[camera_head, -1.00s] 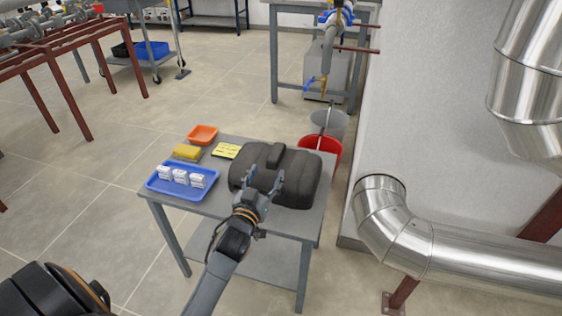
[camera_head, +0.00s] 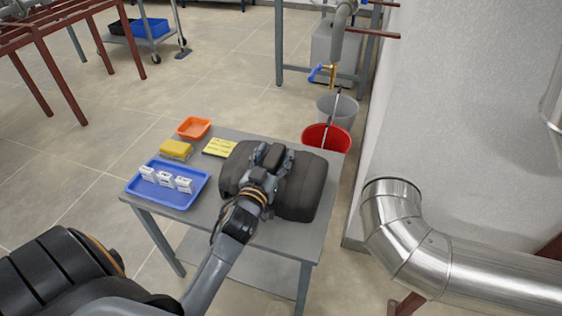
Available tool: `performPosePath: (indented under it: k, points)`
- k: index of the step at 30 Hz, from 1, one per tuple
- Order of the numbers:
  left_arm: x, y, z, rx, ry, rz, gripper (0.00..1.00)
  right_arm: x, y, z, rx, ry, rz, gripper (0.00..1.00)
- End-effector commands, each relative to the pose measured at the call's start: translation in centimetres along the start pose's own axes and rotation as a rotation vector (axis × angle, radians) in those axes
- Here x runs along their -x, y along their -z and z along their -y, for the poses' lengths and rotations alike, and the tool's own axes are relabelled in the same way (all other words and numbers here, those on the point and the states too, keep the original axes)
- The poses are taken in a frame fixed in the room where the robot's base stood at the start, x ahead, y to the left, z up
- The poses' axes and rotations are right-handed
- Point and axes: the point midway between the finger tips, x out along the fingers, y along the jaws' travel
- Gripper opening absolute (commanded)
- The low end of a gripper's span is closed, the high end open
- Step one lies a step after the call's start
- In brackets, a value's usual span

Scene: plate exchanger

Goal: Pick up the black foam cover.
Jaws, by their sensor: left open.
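The black foam cover (camera_head: 306,186) lies on the right part of the small grey table (camera_head: 200,217). It is a dark, rounded, bulky piece with a raised ridge along its middle. My left gripper (camera_head: 273,160) is over the cover, with its fingers around the raised ridge. It is open. Whether the fingers touch the ridge cannot be told, and the wrist hides part of the cover's near side. My right gripper is not in view.
A blue tray (camera_head: 143,192) with small white boxes, a yellow sponge (camera_head: 176,148), an orange tray (camera_head: 194,127) and a yellow pad (camera_head: 219,147) share the table.

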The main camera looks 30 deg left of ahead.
Motion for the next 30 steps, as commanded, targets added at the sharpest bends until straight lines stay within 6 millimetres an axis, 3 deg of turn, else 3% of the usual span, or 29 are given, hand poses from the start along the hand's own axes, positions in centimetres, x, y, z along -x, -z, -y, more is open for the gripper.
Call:
performPosePath:
  k: [8, 17, 30]
  points:
    - [0.08, 0.03, -0.02, 0.0, 0.0, 0.0, 0.6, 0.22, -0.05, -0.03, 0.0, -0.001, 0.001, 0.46]
    - [0.06, 0.03, -0.02, 0.0, 0.0, 0.0, 0.0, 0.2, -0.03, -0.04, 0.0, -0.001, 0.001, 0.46]
    - [0.05, 0.34, -0.03, 0.0, 0.0, -0.002, 0.0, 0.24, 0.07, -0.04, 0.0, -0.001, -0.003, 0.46]
